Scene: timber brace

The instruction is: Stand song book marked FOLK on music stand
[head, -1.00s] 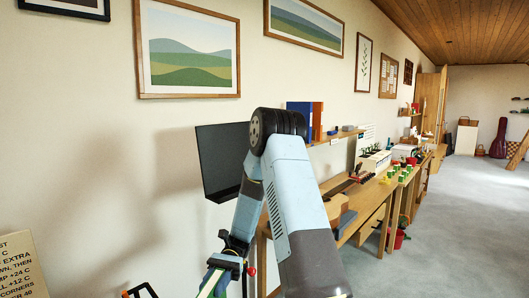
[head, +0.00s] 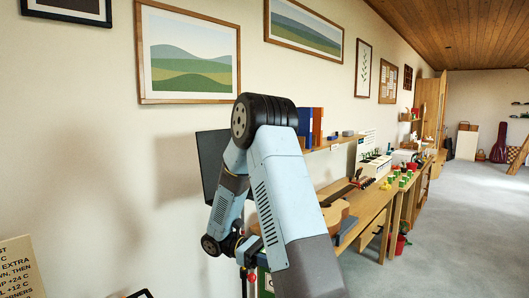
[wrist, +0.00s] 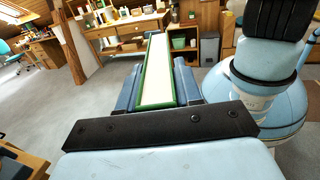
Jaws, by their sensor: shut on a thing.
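My gripper (wrist: 157,88) is shut on a book (wrist: 156,72) with green covers and white page edges, seen edge-on between the blue fingers in the wrist view. A small green and white part of the book (head: 265,283) shows at the bottom of the head view, partly hidden by my arm. No FOLK marking is readable. A dark flat panel (head: 211,160), which looks like the desk of the music stand, stands against the wall behind my arm. My arm hides part of the panel, and its lower support is not clear.
A wooden bench (head: 370,205) with a guitar (head: 336,213) runs along the wall to the right. A shelf (head: 335,142) with blue and brown binders is above it. A lettered board (head: 17,270) stands at lower left. Grey floor (head: 450,230) is open to the right.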

